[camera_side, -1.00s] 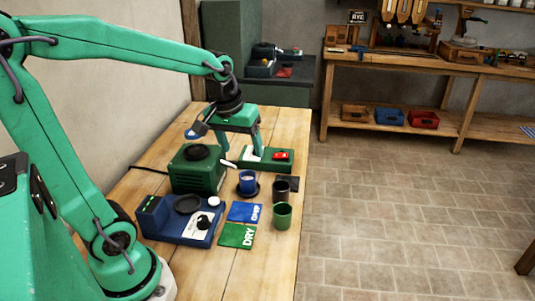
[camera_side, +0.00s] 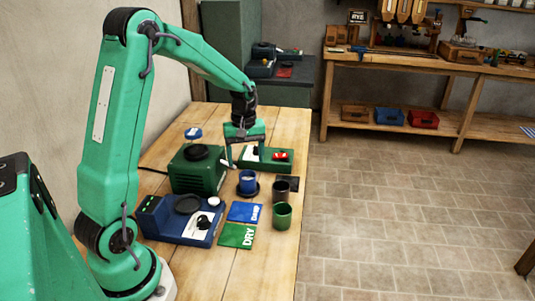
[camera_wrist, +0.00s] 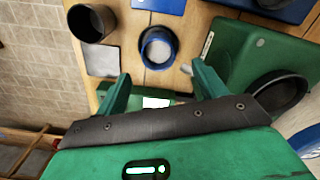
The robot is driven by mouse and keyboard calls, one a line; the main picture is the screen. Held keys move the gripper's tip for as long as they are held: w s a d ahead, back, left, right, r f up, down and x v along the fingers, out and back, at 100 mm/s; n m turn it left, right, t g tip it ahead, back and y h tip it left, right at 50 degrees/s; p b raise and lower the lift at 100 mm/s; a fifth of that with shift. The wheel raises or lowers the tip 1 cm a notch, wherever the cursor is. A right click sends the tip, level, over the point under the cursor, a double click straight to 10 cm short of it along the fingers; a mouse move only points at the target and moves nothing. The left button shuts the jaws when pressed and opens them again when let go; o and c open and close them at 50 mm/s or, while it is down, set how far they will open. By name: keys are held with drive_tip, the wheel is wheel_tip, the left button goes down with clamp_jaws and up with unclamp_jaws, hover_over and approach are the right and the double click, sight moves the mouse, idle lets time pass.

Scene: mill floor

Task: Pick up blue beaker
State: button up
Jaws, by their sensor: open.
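The blue beaker (camera_side: 248,184) stands upright on a dark round base on the wooden table in the side view, with something pale inside it. In the wrist view the blue beaker (camera_wrist: 146,48) shows from above, just beyond the fingertips and roughly between them. My gripper (camera_side: 247,160) is open and empty, pointing down behind the beaker as the side camera sees it. In the wrist view my gripper (camera_wrist: 160,70) has its two green fingers spread wide, apart from the beaker.
A green box (camera_side: 197,174) is left, a green unit with a red switch (camera_side: 279,158) behind. A blue card (camera_side: 244,211), a green card (camera_side: 237,236) and a blue scale (camera_side: 165,222) lie in front.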

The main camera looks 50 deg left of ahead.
sight(247, 173)
drive_tip(key=shift+d+f, duration=0.15)
drive_tip(key=shift+f, duration=3.75)
drive_tip(key=c, duration=1.2)
drive_tip(key=shift+c, duration=0.2)
drive_tip(key=shift+r, duration=0.15)
drive_tip(key=shift+w+r, duration=0.1)
drive_tip(key=shift+r, duration=0.45)
drive_tip(key=r, duration=0.3)
drive_tip(key=shift+d+r, duration=0.1)
drive_tip(key=shift+d, duration=0.2)
drive_tip(key=s+d+r, duration=0.1)
drive_tip(key=d+r, duration=0.5)
drive_tip(key=d, duration=0.5)
drive_tip(key=shift+s+r, duration=0.25)
drive_tip(key=shift+s, duration=0.15)
